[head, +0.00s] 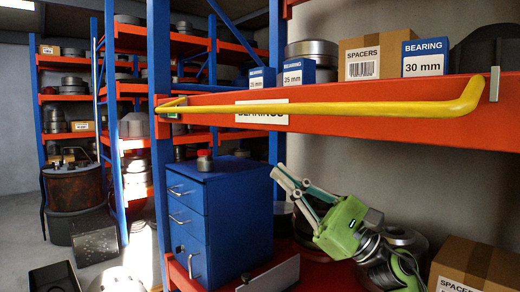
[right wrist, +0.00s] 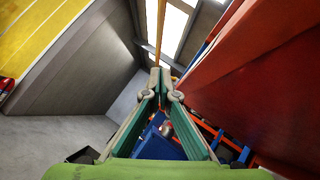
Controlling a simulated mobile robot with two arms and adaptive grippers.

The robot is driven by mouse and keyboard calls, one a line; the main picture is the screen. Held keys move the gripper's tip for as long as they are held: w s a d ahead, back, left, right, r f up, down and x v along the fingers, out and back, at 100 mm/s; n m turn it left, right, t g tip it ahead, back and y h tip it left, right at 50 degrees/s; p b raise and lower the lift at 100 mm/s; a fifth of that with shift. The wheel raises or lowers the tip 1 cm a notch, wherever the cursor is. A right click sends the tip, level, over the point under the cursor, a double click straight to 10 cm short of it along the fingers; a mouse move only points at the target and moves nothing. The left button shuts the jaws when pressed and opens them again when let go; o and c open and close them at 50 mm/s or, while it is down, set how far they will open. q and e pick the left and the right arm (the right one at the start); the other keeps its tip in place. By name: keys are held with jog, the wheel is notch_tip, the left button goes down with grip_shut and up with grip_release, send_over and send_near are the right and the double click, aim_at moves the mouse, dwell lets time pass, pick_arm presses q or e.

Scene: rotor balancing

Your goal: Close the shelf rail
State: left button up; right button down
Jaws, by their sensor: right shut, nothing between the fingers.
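The yellow shelf rail (head: 340,107) runs across the front of the upper orange shelf beam (head: 400,120). Its left end is at a bracket (head: 171,108) by the blue post. Its bent right end is close to a grey catch (head: 494,84) on the beam, with a small gap showing between them; I cannot tell how far it stands out in depth. My right gripper (head: 279,170) is below the rail, shut and empty, fingers pointing up and left. In the right wrist view the rail (right wrist: 160,32) appears beyond the shut fingertips (right wrist: 160,73). My left gripper is not in view.
A blue drawer cabinet (head: 225,215) with a small red-and-grey object (head: 205,161) on top stands left of my right gripper. Boxes and bearings line the upper shelf. A spacers carton (head: 475,262) is at lower right. Open floor (head: 30,235) lies at far left.

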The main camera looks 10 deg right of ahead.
pick_arm(q)
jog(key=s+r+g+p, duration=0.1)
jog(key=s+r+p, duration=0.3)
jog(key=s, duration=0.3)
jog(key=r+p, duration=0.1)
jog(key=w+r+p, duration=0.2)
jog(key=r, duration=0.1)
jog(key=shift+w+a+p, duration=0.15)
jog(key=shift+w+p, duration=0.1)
jog(key=shift+p, duration=0.1)
pick_arm(e)
jog(key=w+a+r, duration=0.1)
jog(key=a+r, duration=0.7)
jog(key=r, duration=0.1)
jog(key=shift+a+r, duration=0.15)
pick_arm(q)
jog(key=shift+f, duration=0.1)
pick_arm(e)
jog(key=shift+w+m, duration=0.2)
jog(key=shift+m, duration=0.1)
